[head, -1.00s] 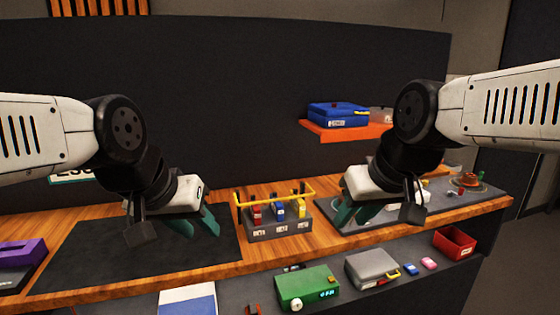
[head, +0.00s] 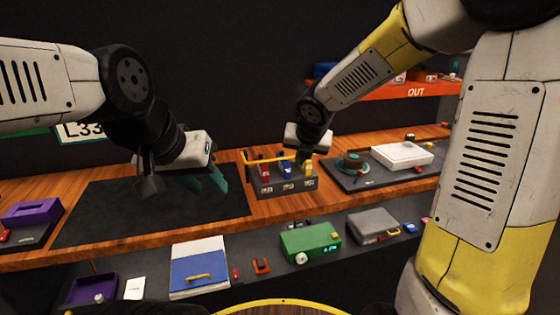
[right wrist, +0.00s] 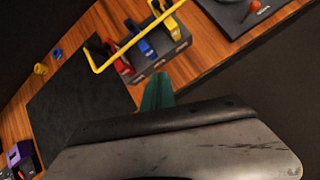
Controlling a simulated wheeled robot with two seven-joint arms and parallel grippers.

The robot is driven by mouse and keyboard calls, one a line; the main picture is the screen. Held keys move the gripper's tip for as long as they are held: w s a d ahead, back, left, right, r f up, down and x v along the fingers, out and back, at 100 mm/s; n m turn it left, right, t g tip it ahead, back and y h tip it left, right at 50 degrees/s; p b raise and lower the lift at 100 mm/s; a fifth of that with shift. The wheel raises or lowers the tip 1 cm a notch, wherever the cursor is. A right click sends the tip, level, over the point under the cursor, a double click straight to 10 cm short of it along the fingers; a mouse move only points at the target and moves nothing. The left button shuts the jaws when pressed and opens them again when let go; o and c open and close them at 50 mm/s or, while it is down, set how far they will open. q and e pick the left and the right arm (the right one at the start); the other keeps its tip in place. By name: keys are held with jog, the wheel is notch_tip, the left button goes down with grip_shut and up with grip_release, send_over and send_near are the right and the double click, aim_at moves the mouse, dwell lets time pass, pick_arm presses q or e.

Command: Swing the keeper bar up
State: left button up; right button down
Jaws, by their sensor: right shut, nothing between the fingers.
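The yellow keeper bar (head: 270,157) runs across a small grey switch box (head: 283,188) with a red, a blue and a yellow lever. The bar also shows in the right wrist view (right wrist: 136,38), passing across the levers. My right gripper (head: 303,158) is shut and empty, at the right end of the box, close to the bar's right end. In the right wrist view its green fingers (right wrist: 158,92) are together beside the box; contact with the bar cannot be made out. My left gripper (head: 205,181) hangs over the dark mat, its green fingers apart and empty.
The dark mat (head: 130,212) left of the box is clear. A dark panel (head: 365,182) with a round knob stands right of the box. A green device (head: 310,241) and a grey case (head: 374,226) sit on the lower shelf in front.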

aim_at(278, 180)
jog(key=w+a+f+n, duration=0.1)
jog(key=w+a+f, duration=0.1)
jog(key=f, duration=0.1)
jog(key=w+a+f+n, duration=0.1)
jog(key=w+f+n, duration=0.1)
jog(key=w+f, duration=0.1)
jog(key=w+a+f+n+y, duration=0.1)
jog(key=w+a+f+n, duration=0.1)
jog(key=f, duration=0.2)
jog(key=shift+w+a+f, duration=0.3)
jog(key=shift+w, duration=0.05)
jog(key=shift+w+r, duration=0.35)
jog(key=shift+r, duration=0.15)
jog(key=shift+w+a+r, duration=0.15)
jog(key=shift+w+r, duration=0.2)
jog(key=shift+r, duration=0.3)
jog(key=shift+w+a+r, duration=0.1)
jog(key=shift+w+r, duration=0.25)
jog(key=shift+r, duration=0.3)
jog(key=shift+r, duration=0.1)
